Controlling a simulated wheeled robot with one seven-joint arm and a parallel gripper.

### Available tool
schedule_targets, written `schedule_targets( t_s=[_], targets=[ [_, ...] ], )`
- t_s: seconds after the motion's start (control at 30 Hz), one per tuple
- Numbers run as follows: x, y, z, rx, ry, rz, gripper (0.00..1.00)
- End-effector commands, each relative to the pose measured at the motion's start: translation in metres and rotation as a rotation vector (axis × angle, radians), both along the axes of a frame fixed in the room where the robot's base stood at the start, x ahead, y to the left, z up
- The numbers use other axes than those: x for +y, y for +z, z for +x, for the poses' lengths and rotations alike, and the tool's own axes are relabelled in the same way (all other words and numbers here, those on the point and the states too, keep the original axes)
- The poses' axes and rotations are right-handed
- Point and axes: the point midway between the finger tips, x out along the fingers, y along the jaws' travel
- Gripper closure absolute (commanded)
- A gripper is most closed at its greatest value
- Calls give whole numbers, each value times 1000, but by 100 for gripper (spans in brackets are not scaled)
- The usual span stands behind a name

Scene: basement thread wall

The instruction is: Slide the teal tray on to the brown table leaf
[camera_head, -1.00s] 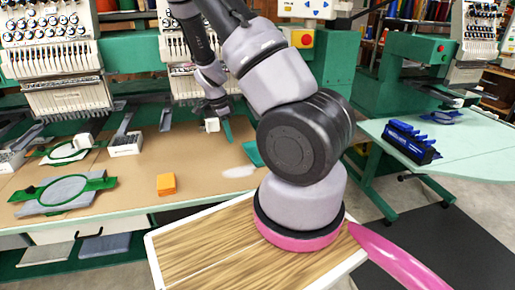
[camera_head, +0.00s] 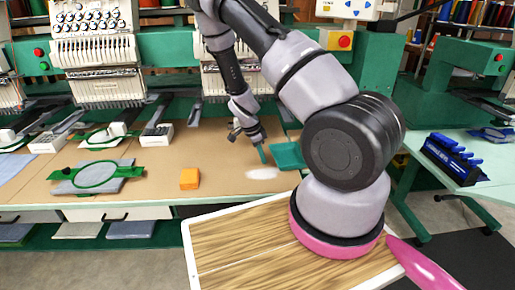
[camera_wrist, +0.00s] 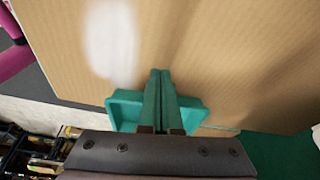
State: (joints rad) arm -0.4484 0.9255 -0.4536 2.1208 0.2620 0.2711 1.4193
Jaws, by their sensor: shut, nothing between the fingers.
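The teal tray (camera_head: 289,155) lies at the right end of the brown table leaf (camera_head: 220,184), partly hidden behind my arm in the head view. In the wrist view the tray (camera_wrist: 125,109) shows under my fingers, near an edge of the brown leaf (camera_wrist: 215,60); its near part is hidden by the gripper body. My gripper (camera_head: 264,154) points down just left of the tray in the head view. In the wrist view my gripper (camera_wrist: 161,72) has its two teal fingers together and empty, crossing over the tray's outline. I cannot tell whether they touch it.
An orange block (camera_head: 190,179) and a pale patch (camera_head: 263,173) lie on the brown leaf. A green hoop frame (camera_head: 97,175) is farther left. Embroidery machines (camera_head: 98,45) stand behind. A blue rack (camera_head: 450,158) sits on a pale table at right.

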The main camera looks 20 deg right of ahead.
Motion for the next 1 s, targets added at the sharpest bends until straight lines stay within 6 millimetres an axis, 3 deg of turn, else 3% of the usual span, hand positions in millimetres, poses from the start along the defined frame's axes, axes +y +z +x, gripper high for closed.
schedule_targets(
  t_s=[0.03, 0.23, 0.7, 1.0],
  targets=[
    [-11, 2, 0, -3, -7, 1, 100],
    [-29, 2, -2, -3, -2, 1, 100],
    [-35, 3, -2, -3, -2, 1, 100],
    [-71, 3, -6, -3, -3, 0, 100]
  ],
)
